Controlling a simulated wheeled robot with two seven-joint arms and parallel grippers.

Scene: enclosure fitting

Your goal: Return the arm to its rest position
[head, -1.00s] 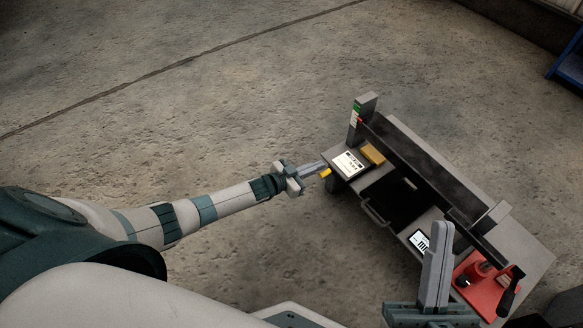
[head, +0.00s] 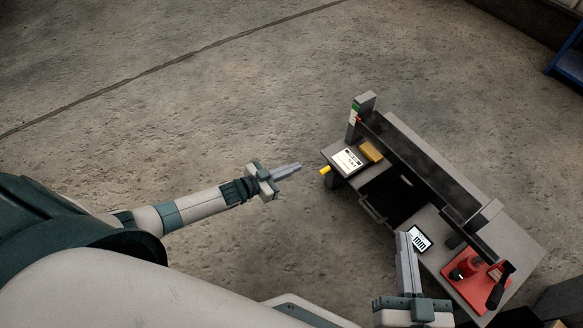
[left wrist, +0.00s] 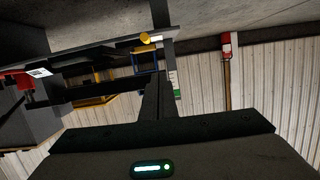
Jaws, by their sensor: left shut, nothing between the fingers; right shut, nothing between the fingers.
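My left gripper (head: 286,172) is shut and empty over the bare floor, left of the workbench (head: 415,258) and apart from it. In the left wrist view its closed fingers (left wrist: 157,98) point up the middle of the picture. My right gripper (head: 407,248) is shut and empty at the lower right. Its fingers stand in front of the bench's near side, by the display with black marks (head: 420,240).
The bench carries a white labelled panel (head: 348,160), a tan block (head: 371,152), a black recessed area (head: 392,195) and a red fixture with a black handle (head: 475,284). A yellow knob (head: 325,170) sticks out at its left corner. The floor (head: 220,90) is clear.

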